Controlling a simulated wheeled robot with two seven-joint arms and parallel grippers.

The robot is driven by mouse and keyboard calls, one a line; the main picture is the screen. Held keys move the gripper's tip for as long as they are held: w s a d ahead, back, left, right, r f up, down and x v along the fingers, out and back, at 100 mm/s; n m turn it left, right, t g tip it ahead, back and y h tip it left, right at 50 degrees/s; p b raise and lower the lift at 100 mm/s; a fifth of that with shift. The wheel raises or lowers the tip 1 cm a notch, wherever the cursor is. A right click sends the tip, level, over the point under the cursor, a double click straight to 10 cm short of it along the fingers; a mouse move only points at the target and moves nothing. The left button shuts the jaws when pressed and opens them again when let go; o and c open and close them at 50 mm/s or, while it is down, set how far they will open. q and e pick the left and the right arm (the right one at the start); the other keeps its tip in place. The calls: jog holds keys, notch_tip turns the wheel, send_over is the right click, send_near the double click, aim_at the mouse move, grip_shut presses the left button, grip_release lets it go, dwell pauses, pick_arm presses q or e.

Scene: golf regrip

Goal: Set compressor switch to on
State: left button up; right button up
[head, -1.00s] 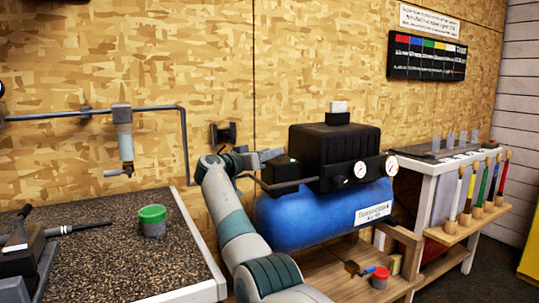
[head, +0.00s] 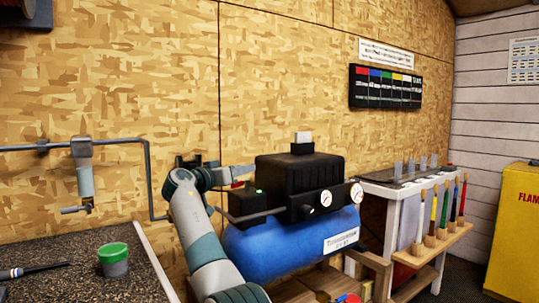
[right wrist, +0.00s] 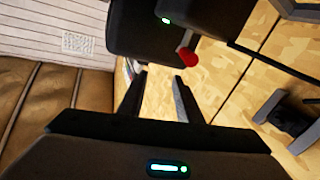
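The compressor has a blue tank (head: 285,243), a black motor housing (head: 300,178) and two round gauges. At its left end is a small black box (head: 248,203) with a small green light; it also shows in the right wrist view (right wrist: 150,28). A short lever with a red knob (right wrist: 188,58) sticks out of this box. The knob partly shows in the head view (head: 237,184). My left gripper is out of view.
A plywood wall (head: 110,70) stands close behind the compressor. A wall pipe (head: 120,142) with a hanging fitting is at left.

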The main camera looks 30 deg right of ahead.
jog(key=s+d+r, duration=0.5)
jog(key=s, duration=0.2)
jog(key=shift+s+d+r, duration=0.35)
jog(key=shift+d+r, duration=0.05)
